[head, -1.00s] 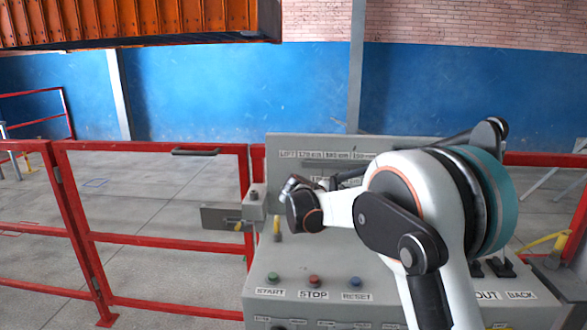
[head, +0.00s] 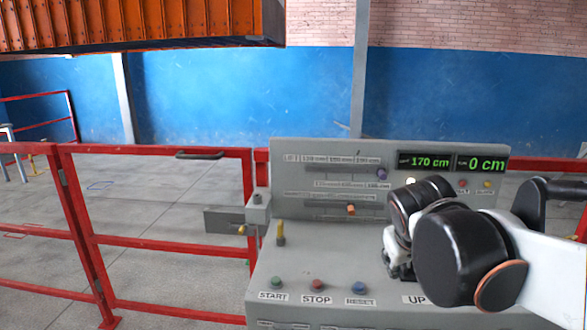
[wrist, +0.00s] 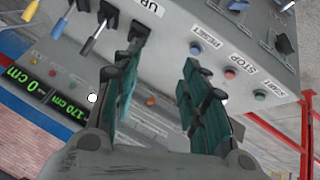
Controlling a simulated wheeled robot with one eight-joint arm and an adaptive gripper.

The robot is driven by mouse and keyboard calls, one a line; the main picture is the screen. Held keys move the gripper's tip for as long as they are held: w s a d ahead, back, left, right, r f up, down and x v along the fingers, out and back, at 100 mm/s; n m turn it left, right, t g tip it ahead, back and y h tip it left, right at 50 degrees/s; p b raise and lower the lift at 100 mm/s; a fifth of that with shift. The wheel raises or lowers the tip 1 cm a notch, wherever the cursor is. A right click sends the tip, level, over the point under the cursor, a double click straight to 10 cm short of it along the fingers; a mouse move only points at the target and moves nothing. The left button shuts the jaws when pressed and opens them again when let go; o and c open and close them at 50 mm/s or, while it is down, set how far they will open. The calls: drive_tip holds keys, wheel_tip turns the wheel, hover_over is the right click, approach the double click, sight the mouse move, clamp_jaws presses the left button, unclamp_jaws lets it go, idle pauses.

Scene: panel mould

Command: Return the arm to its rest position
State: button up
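My gripper (wrist: 160,95) shows in the wrist view with its two teal-padded fingers apart and nothing between them. In the head view my black and white arm is folded at the right, in front of the control panel (head: 300,262); the fingertips are mostly hidden there behind the wrist. The panel is grey, with a green START button (head: 276,284), a red STOP button (head: 317,285) and a blue RESET button (head: 359,287). Its displays (head: 430,162) read 170 cm and 0 cm. The wrist view shows the panel tilted, with lever switches (wrist: 97,35) beyond the fingers.
A red fence with a gate (head: 160,240) stands left of the panel, with a latch box (head: 224,221) beside it. An orange ribbed mould (head: 130,22) hangs at the upper left. The grey floor behind the fence is mostly clear.

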drive_tip(key=s+a+f+y, duration=0.1)
drive_tip(key=s+f, duration=0.2)
drive_tip(key=s, duration=0.4)
drive_tip(key=s+a+f+m+y, duration=0.1)
drive_tip(key=s+f+y, duration=0.1)
drive_tip(key=s, duration=0.6)
drive_tip(key=shift+s+a+f+m, duration=0.3)
drive_tip(key=shift+a+f, duration=0.1)
drive_tip(key=shift+f, duration=0.4)
